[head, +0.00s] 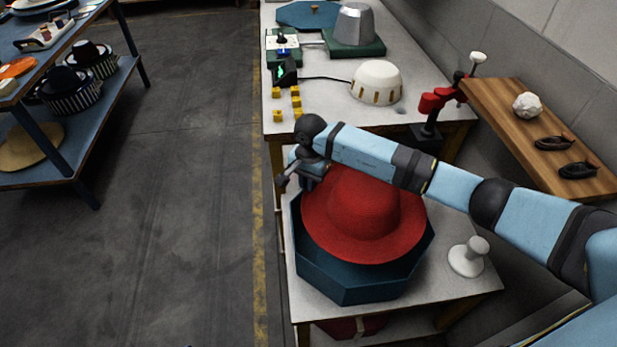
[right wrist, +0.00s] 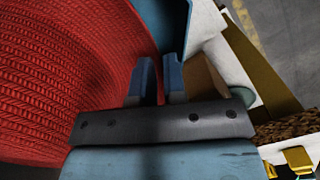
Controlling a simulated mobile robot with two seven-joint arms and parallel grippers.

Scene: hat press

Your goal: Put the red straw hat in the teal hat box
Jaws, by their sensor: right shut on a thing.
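The red straw hat (head: 372,213) shows crown up over the open teal hat box (head: 350,288) on the near white table. Its brim covers most of the opening, and I cannot tell whether it rests inside or is held just above. My right gripper (head: 307,180) is at the far left edge of the hat, shut on its brim. In the right wrist view the fingers (right wrist: 159,82) are at the edge of the red hat (right wrist: 75,75), with a teal wall of the box (right wrist: 165,22) beyond them. My left gripper is not in view.
A white knobbed stand (head: 468,257) is right of the box. Behind are a white dome (head: 377,82), yellow blocks (head: 296,102) and a red clamp-like tool (head: 438,100). A wooden shelf (head: 520,120) runs along the right wall. The floor left is clear up to a blue rack (head: 90,135).

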